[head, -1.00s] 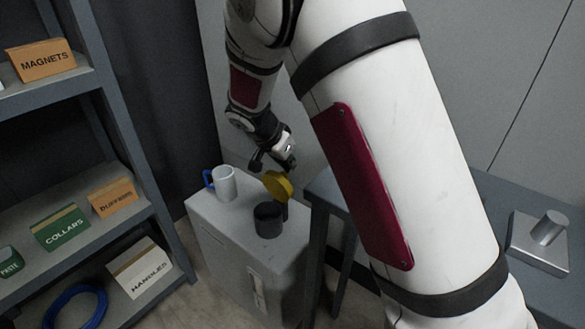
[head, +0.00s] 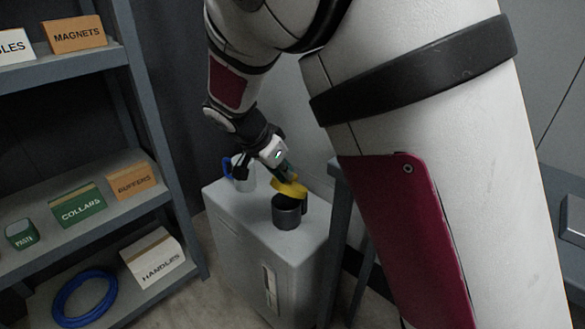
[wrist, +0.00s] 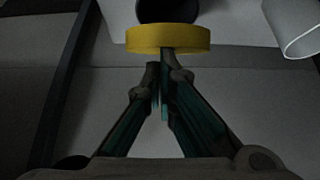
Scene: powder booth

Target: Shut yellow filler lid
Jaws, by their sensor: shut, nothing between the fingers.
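The yellow filler lid (head: 290,188) stands tilted open above the dark round filler neck (head: 287,214) on top of a grey cabinet (head: 235,225). In the wrist view the lid (wrist: 168,38) appears as a yellow disc edge just beyond my fingertips, with the dark neck opening (wrist: 168,10) behind it. My gripper (wrist: 160,75) is shut and empty, its fingertips at the lid's lower edge; whether they touch it I cannot tell. In the head view my gripper (head: 285,172) is right behind the lid, its tips partly hidden.
A white mug (head: 246,180) with a blue handle stands on the cabinet, close behind my wrist; it shows at right in the wrist view (wrist: 295,25). A shelf (head: 100,225) with labelled boxes is at left. A grey bench leg (head: 342,225) stands right of the cabinet.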

